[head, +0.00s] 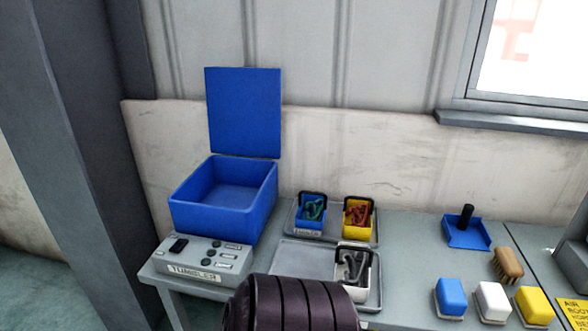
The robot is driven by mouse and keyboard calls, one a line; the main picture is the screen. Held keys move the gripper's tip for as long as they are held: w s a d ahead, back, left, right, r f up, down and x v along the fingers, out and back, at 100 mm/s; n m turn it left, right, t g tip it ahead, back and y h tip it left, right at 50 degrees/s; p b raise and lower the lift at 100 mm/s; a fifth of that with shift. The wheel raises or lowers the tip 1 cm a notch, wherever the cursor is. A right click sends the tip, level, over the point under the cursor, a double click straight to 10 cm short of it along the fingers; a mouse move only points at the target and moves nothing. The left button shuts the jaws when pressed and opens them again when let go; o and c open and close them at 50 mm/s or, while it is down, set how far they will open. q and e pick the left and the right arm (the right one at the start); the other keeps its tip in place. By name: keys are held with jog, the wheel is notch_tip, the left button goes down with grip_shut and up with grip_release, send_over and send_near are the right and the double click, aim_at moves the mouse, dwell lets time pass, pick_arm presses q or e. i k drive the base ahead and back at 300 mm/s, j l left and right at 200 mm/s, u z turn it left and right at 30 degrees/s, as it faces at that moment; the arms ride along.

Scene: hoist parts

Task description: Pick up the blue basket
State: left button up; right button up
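The small blue basket (310,221) stands upright on the back tray, left of a yellow basket. It has a black handle standing up over it and holds green parts. The yellow basket (357,231) holds red parts and has a black handle. A white basket (345,290) with grey parts and a dark handle stands on the front tray. Its lower left is partly hidden by a dark ribbed shape at the bottom of the view. Neither of my grippers is in view.
A large open blue box (215,219) with raised lid stands left, behind a grey "TUMBLER" control panel (202,260). The front tray (290,255) has bare room. Right are a blue dustpan (462,236), a brush (508,264) and blue, white and yellow blocks (491,301). A wall stands behind.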

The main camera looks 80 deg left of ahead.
aim_at(311, 212)
jog(key=u, duration=2.4)
